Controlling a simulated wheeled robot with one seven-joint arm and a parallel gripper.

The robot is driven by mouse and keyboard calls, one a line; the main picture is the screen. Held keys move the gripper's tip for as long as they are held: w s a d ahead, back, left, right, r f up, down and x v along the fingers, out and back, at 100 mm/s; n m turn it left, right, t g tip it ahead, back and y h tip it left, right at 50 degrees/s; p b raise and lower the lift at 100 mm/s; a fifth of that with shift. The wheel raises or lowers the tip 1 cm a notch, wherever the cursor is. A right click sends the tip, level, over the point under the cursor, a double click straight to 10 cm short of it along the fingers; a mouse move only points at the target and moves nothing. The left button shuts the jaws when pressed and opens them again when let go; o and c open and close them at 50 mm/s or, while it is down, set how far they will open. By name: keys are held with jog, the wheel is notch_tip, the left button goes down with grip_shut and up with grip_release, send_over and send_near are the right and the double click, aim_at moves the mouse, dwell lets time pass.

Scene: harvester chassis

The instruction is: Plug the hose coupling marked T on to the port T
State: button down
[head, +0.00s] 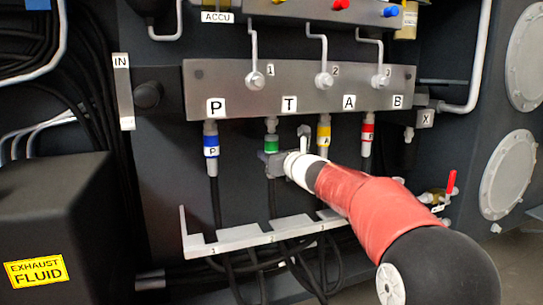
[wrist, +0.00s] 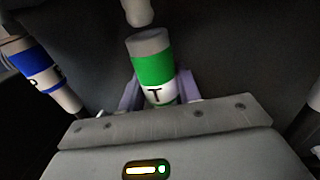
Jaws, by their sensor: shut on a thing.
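The hose coupling marked T (wrist: 153,68) has a green band, a white label and a grey top. It also shows in the head view (head: 271,144), hanging under the manifold. My gripper (head: 271,157) is shut on it from the right, and its fingers show beside the coupling in the wrist view (wrist: 160,100). The port T (head: 271,122) is a pale stub under the manifold's T label. In the wrist view the port's rounded end (wrist: 138,12) is just above the coupling's top, slightly left, with a small gap between. The coupling's lower end is hidden behind my gripper.
Blue coupling P (head: 211,146) is close on the left; yellow A (head: 324,137) and red B (head: 367,133) are on the right, all under the manifold (head: 300,95). A grey numbered rack (head: 240,237) and dark hoses are below. My arm covers the lower right.

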aim_at(275, 146)
jog(key=shift+r+p, duration=1.05)
jog(key=shift+r, duration=0.55)
jog(key=shift+f, duration=0.1)
jog(key=shift+f+b, duration=1.15)
jog(key=shift+r+p, duration=0.7)
jog(key=shift+r, duration=0.55)
dwell(1.1)
jog(key=shift+f, duration=0.1)
jog(key=shift+f+b, duration=1.15)
jog(key=shift+f, duration=0.1)
dwell(0.7)
jog(key=shift+r+p, duration=0.3)
jog(key=shift+r, duration=0.25)
